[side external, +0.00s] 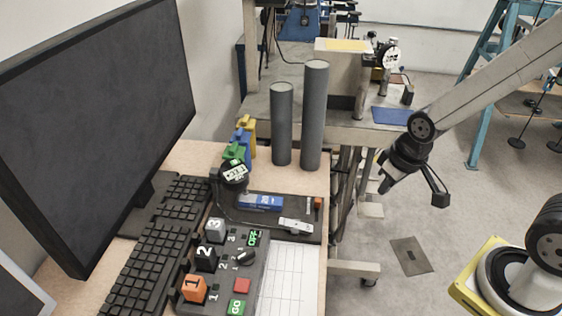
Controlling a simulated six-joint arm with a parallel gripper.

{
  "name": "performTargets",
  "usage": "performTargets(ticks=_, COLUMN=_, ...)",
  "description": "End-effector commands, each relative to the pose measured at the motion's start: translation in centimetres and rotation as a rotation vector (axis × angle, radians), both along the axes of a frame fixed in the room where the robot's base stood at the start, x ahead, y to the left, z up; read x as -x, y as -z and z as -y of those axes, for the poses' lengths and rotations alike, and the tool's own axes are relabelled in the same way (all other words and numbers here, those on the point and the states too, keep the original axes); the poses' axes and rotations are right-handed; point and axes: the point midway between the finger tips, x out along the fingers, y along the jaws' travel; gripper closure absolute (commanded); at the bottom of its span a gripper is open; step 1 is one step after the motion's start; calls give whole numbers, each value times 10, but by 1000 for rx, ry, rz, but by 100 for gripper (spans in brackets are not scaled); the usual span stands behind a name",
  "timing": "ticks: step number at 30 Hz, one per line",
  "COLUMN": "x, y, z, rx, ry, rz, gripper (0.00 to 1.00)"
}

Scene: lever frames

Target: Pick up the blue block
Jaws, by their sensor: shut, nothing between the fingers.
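A blue block (262,202) with pale markings lies in a black tray on the desk. Another blue piece (242,139) stands farther back between a yellow piece (248,127) and a green piece (233,153); I cannot tell which blue thing the task means. My gripper (384,186) is to the right of the desk edge, appears above the floor, and points down and left. It is shut and empty, well apart from both blue things.
Two tall grey cylinders (282,125) (314,118) stand at the desk's back right. A monitor (95,110) and keyboard (160,250) fill the left. A control panel with numbered levers (205,258) is in front of the tray (310,230). A small light-grey piece (296,225) lies in the tray.

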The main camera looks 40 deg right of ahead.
Motion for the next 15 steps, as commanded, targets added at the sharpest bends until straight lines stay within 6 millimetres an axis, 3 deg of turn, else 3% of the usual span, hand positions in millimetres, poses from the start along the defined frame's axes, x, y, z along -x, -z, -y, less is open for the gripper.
performTargets(ticks=3, x=0, y=0, z=0, rx=0, ry=0, rz=0, gripper=100)
performTargets(ticks=4, x=0, y=0, z=0, rx=0, ry=0, rz=0, gripper=94)
performTargets(ticks=11, x=0, y=0, z=0, rx=0, ry=0, rz=0, gripper=21)
performTargets(ticks=15, x=0, y=0, z=0, rx=0, ry=0, rz=0, gripper=18)
